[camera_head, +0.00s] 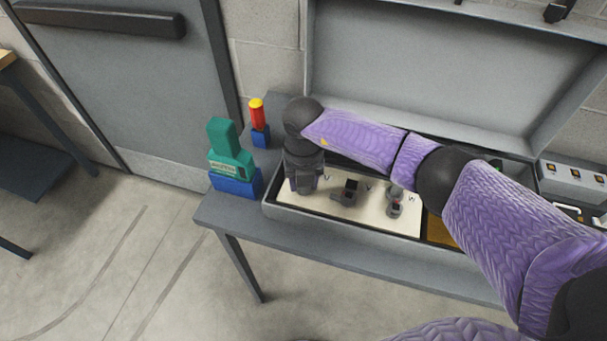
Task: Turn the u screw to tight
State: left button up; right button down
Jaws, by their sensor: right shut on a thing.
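A cream terminal plate (372,217) lies in a grey open case on the bench. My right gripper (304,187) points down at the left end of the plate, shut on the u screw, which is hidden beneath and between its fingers. The v terminal (349,192) stands just right of the gripper. The w terminal (395,203) stands farther right, with a small red spot on it. How tight the u screw is cannot be seen. My left gripper is out of view.
A green tool (226,150) stands in a blue holder (237,182) left of the case. A red and yellow handled tool (257,115) stands behind it. The raised lid (430,70) backs the case. A grey unit (572,182) stands right. My right arm crosses the case.

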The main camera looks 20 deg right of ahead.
jog(key=m+p, duration=0.1)
jog(key=m, duration=0.2)
jog(key=shift+r+m+p, duration=0.15)
jog(key=shift+m+p, duration=0.15)
jog(key=shift+p, duration=0.1)
jog(key=shift+m+p, duration=0.35)
jog(key=shift+m, duration=0.35)
jog(key=c, duration=0.6)
grip_release()
